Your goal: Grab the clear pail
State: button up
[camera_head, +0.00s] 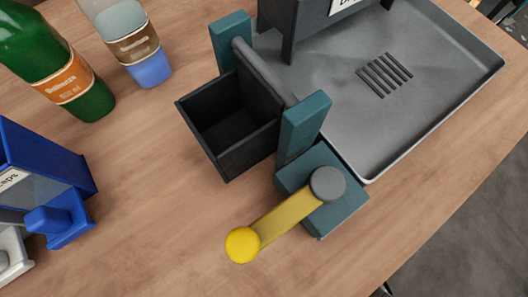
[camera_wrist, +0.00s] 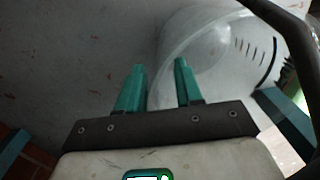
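The clear pail (camera_wrist: 207,35) shows in the wrist view at the upper right, see-through, with a curved rim and dark marks on its side. A black curved band (camera_wrist: 294,30) runs beside it at the right; I cannot tell whether it is its handle. My gripper (camera_wrist: 160,67) has two green fingers with a clear gap between them and nothing seen held. The right finger overlaps the pail's edge in the picture and the left finger is outside it. I cannot tell whether they touch it. The pail and my gripper are not seen in the head view.
In the head view, a dark open bin (camera_head: 204,128) stands between teal posts, beside a yellow lever (camera_head: 285,215) and a grey tray (camera_head: 440,75). Bare wood lies lower left.

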jog(key=shift+f, duration=0.25)
jog(key=shift+c, duration=0.3)
grip_shut()
